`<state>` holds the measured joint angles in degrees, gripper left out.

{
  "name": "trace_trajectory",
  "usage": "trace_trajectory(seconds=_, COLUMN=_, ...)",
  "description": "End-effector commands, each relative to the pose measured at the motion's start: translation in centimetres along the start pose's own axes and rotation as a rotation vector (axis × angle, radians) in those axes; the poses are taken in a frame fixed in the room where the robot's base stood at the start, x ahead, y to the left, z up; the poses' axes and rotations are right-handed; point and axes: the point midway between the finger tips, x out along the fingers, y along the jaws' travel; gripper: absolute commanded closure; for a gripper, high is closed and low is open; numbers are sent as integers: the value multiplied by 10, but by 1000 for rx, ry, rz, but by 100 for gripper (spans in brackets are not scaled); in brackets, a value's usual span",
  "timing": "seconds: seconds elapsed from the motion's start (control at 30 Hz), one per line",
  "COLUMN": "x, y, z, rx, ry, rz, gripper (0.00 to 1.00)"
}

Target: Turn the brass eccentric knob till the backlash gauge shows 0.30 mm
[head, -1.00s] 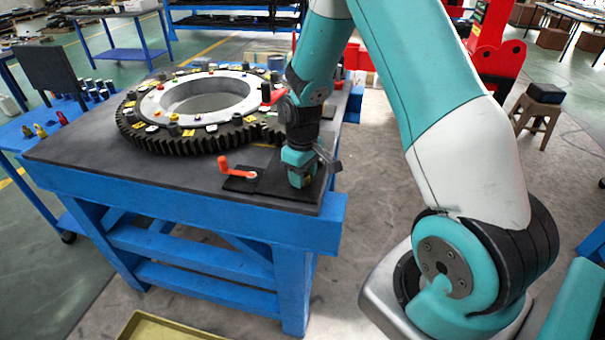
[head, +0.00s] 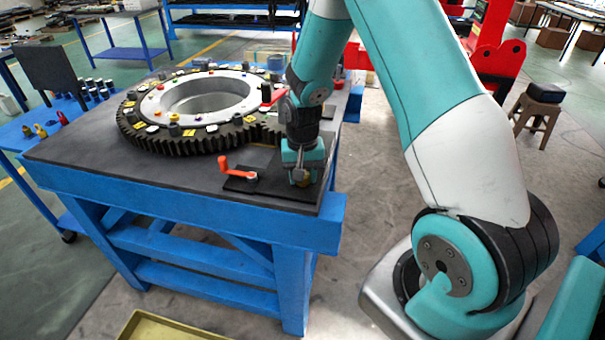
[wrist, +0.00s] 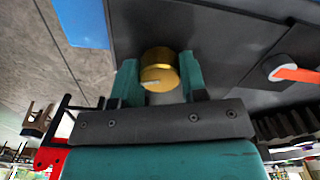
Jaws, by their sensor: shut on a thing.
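The brass eccentric knob (wrist: 159,68) sits on a dark plate and shows between my two teal fingers in the wrist view. A pale mark lies across its near face. My gripper (wrist: 158,80) is shut on it, one finger on each side. In the head view my gripper (head: 299,178) points down at the front right corner of the bench, and a bit of the brass knob (head: 298,175) shows there. The large dark gear ring (head: 190,143) lies flat behind it. I cannot make out the backlash gauge or its reading.
An orange crank handle (head: 236,171) stands on the dark plate (head: 240,185) just left of my gripper; it also shows at the right in the wrist view (wrist: 295,74). The blue bench (head: 180,199) has a clear top at its front left. A stool (head: 540,115) stands on the right.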

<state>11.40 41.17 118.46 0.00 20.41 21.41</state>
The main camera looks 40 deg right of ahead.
Motion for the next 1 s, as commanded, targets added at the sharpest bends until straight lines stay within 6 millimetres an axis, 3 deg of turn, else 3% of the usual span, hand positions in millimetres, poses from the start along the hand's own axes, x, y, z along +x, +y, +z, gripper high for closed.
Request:
trace_trajectory(seconds=0.3, x=-1, y=0, z=0, rx=108, ry=2, rz=-1, gripper=84)
trace_trajectory(seconds=0.8, x=-1, y=-1, z=-1, rx=125, ry=2, rz=-2, gripper=84)
trace_trajectory(seconds=0.83, x=-1, y=-1, z=-1, rx=125, ry=3, rz=-2, gripper=58)
trace_trajectory(seconds=0.93, x=-1, y=0, z=-1, rx=125, ry=2, rz=-2, gripper=35)
trace_trajectory(seconds=1.0, x=-1, y=0, z=0, rx=125, ry=2, rz=-1, gripper=35)
